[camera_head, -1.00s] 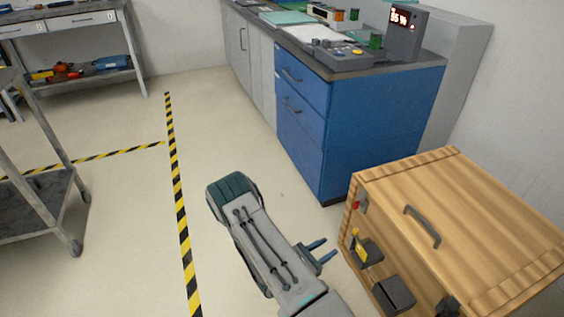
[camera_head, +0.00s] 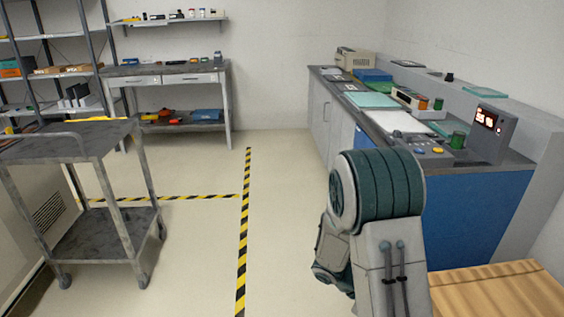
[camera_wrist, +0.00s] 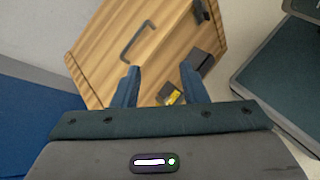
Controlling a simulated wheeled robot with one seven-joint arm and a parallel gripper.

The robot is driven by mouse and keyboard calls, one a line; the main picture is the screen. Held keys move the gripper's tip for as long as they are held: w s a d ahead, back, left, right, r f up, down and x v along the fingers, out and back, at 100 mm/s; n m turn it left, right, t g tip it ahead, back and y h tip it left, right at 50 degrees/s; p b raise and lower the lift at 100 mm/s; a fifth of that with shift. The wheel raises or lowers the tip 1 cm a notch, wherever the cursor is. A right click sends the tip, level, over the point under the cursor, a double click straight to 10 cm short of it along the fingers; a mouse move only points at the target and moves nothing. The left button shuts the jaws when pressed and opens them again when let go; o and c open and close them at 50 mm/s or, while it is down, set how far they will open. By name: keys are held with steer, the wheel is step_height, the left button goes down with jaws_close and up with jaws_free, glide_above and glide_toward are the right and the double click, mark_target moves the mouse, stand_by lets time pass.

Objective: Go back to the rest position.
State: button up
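My gripper (camera_wrist: 160,68) shows in the wrist view with its two blue fingers apart and nothing between them. Beyond the fingers is a wooden box (camera_wrist: 165,45) with a dark bar handle (camera_wrist: 137,42) on its top. Dark fittings and a yellow piece (camera_wrist: 170,95) show on its side. The gripper appears apart from the box. In the head view my arm (camera_head: 380,215) rises at the right of centre, and my gripper is hidden. The box's top (camera_head: 500,290) shows at the bottom right.
A blue and grey counter (camera_head: 470,215) with devices stands right, behind my arm. A grey two-shelf cart (camera_head: 85,140) stands left. A workbench (camera_head: 165,75) and shelving stand at the back. The floor around the yellow-black tape (camera_head: 243,230) is clear.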

steer(key=s+a+r+m+t+y+p, duration=0.2)
steer(key=s+a+r+y+p, duration=0.1)
steer(key=r, duration=0.7)
steer(key=s+a+r+m+t+y+p, duration=0.2)
steer(key=a+r+m+y+p, duration=0.1)
steer(key=r, duration=0.7)
steer(key=s+a+r+m+t+y+p, duration=0.2)
steer(key=a+r+y+p, duration=0.3)
steer(key=r, duration=0.5)
steer(key=shift+s+a+m+t+p, duration=0.4)
steer(key=shift+s+a+t+p, duration=0.25)
steer(key=shift+s+p, duration=0.35)
steer(key=shift+w, duration=0.15)
